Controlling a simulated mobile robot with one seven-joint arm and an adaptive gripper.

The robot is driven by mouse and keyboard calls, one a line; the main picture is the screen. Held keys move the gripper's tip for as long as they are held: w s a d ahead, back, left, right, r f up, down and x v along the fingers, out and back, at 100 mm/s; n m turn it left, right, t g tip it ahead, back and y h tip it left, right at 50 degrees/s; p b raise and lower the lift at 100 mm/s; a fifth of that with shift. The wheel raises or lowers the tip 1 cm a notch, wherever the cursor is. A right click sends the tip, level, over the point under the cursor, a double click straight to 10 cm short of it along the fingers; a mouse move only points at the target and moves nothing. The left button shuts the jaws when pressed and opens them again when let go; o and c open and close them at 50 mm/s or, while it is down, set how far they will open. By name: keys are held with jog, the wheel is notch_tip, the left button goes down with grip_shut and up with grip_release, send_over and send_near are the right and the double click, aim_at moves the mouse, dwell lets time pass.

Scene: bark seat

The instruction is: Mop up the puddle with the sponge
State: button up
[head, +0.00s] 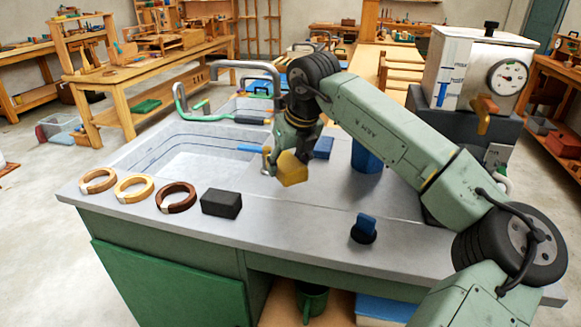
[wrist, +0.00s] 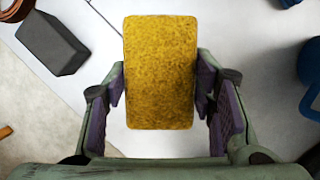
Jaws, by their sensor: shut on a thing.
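The yellow sponge (head: 293,170) is held in my gripper (head: 283,158) above the grey metal counter (head: 285,218), in the middle of the head view. In the wrist view the sponge (wrist: 160,72) is a rough yellow block between the two purple-padded fingers of my gripper (wrist: 160,88), which is shut on it. The counter around it looks pale there. I cannot make out a clear puddle outline in either view; the sponge and gripper hide part of the counter.
A sink basin (head: 190,158) lies left of my gripper. A black block (head: 221,203) and three curved rings, one dark (head: 176,196), stand along the front left edge. A blue-handled black stopper (head: 364,230), a blue cup (head: 366,156) and a metal boiler (head: 478,70) are right.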

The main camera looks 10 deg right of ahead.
jog(key=shift+r, duration=0.3)
jog(key=shift+r+p, duration=2.5)
jog(key=shift+r, duration=1.55)
jog(key=shift+f, duration=0.1)
